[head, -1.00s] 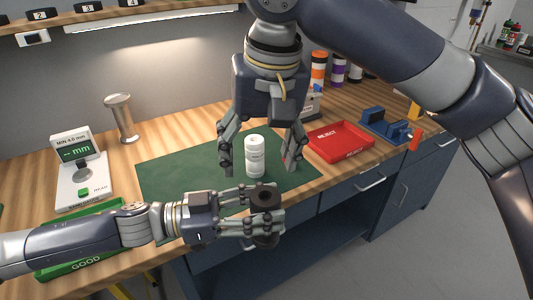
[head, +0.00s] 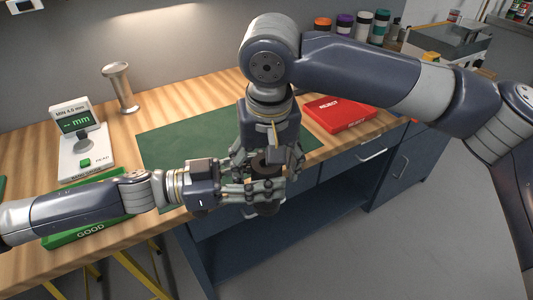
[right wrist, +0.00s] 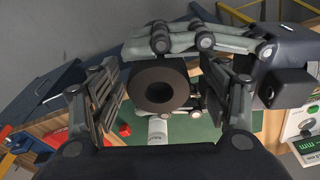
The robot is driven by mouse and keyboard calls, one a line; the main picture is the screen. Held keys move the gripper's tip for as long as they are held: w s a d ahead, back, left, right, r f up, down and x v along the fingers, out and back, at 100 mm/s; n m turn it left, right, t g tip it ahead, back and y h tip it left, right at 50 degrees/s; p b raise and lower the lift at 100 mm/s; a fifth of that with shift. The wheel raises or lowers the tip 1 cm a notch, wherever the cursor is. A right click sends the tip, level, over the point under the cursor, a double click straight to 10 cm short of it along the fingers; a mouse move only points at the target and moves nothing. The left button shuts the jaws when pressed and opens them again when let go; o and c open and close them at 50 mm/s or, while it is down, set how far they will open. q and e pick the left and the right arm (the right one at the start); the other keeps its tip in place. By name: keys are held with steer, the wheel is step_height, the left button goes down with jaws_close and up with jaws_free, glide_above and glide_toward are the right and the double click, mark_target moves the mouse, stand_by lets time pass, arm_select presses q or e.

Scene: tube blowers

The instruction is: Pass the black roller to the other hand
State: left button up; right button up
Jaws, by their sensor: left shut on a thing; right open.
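The black roller (head: 267,208) is a thick dark cylinder with a hole through its middle. In the right wrist view the roller (right wrist: 141,91) shows end-on. My left gripper (head: 266,186) is shut on it and holds it upright in front of the table's front edge. My right gripper (head: 268,160) points down from above, partly hiding the roller's top. In the right wrist view my right gripper (right wrist: 168,100) is open, its fingers on either side of the roller with gaps showing.
A green mat (head: 190,140) lies on the wooden table. A red tray (head: 340,112) is to the right; a green GOOD tray (head: 90,232) and a gauge (head: 82,150) are to the left.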

steer(key=shift+f, duration=0.2)
steer(key=shift+c, duration=0.2)
steer(key=c, duration=1.3)
arm_select(q)
steer(key=o, duration=1.3)
